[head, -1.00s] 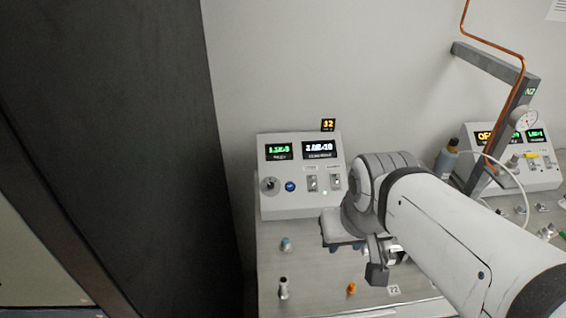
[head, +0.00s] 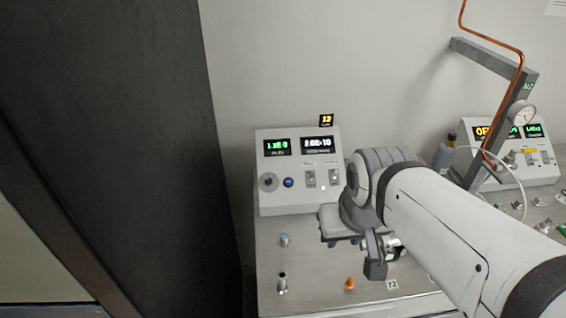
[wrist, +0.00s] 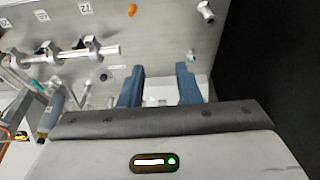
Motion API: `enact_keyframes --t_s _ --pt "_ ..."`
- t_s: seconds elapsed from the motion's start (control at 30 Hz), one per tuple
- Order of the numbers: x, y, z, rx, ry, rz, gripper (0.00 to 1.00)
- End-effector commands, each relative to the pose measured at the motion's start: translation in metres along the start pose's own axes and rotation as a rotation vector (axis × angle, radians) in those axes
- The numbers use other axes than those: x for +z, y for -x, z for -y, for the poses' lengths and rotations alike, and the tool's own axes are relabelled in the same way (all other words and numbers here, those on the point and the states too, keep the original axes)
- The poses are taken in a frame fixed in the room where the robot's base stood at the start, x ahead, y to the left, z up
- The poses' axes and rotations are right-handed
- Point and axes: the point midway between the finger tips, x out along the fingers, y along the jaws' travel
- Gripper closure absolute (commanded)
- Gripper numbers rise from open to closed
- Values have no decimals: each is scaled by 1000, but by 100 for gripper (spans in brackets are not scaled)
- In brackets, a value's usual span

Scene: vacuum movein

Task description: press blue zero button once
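The blue button (head: 289,182) is a small round button on the sloped front of the white control box (head: 270,203), between a dark round knob (head: 268,181) and two switches. It is not identifiable in the wrist view. My gripper (head: 345,243) hangs in front of the box's lower right edge, right of and below the button, partly hidden by my arm. In the wrist view its two blue fingers (wrist: 158,84) stand apart with nothing held between them. The gripper is clear of the button.
A blue-topped fitting (head: 284,240), a metal post (head: 282,283) and an orange knob (head: 350,283) stand on the metal bench (head: 315,290). A dark panel (head: 150,150) rises close on the left. A bottle (head: 445,155) and second control box (head: 530,175) are at right.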

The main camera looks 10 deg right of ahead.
Motion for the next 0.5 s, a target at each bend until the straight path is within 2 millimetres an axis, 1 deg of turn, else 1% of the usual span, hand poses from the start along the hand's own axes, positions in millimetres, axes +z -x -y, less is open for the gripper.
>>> enact_keyframes --t_s 0.03,0.37,0.5 --pt "0 0 0 0 0 0 73" --pt "0 0 0 0 0 0 100" --pt "0 0 0 0 0 0 100"
